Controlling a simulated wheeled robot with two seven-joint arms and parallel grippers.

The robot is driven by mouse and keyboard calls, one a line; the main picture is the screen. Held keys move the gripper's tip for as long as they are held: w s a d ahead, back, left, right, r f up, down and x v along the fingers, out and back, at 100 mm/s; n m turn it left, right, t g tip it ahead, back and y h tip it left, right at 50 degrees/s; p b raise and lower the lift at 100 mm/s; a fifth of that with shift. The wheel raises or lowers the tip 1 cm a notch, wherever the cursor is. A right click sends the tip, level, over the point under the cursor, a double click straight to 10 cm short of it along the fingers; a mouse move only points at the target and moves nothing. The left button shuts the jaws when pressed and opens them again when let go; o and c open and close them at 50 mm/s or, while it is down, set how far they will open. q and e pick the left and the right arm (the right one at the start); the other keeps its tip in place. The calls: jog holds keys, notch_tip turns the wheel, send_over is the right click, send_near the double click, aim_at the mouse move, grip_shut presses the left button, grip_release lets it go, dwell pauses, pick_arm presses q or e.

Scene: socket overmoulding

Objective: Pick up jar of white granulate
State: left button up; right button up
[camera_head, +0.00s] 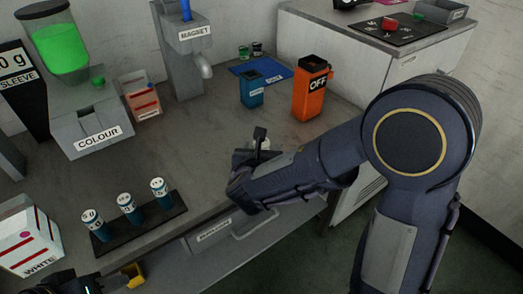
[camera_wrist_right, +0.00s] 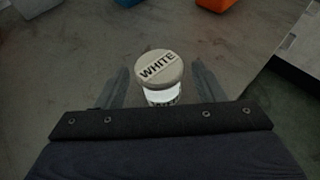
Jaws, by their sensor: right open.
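The jar of white granulate (camera_wrist_right: 161,88) stands upright on the grey worktop in the right wrist view. It has a grey lid labelled WHITE and a pale body below. My right gripper (camera_wrist_right: 160,88) is open, with one finger on each side of the jar and a visible gap to the lid on both sides. In the head view my right gripper (camera_head: 258,150) is over the front edge area of the worktop, and my arm hides most of the jar. Part of my left gripper (camera_head: 112,283) shows at the bottom left edge; its fingers are not clear.
An orange bin marked OFF (camera_head: 312,90) and a small blue container (camera_head: 252,90) stand behind the right gripper. A black rack (camera_head: 140,228) with several labelled cylinders is left. The COLOUR dispenser (camera_head: 90,120), the MAGNET unit (camera_head: 187,60) and a WHITE box (camera_head: 30,240) stand further left.

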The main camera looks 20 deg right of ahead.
jog(key=x, duration=0.2)
jog(key=shift+w+d+f, duration=0.1)
jog(key=shift+w+f, duration=0.1)
jog(key=shift+w, duration=0.1)
jog(key=c, duration=1.1)
jog(key=shift+r, duration=0.1)
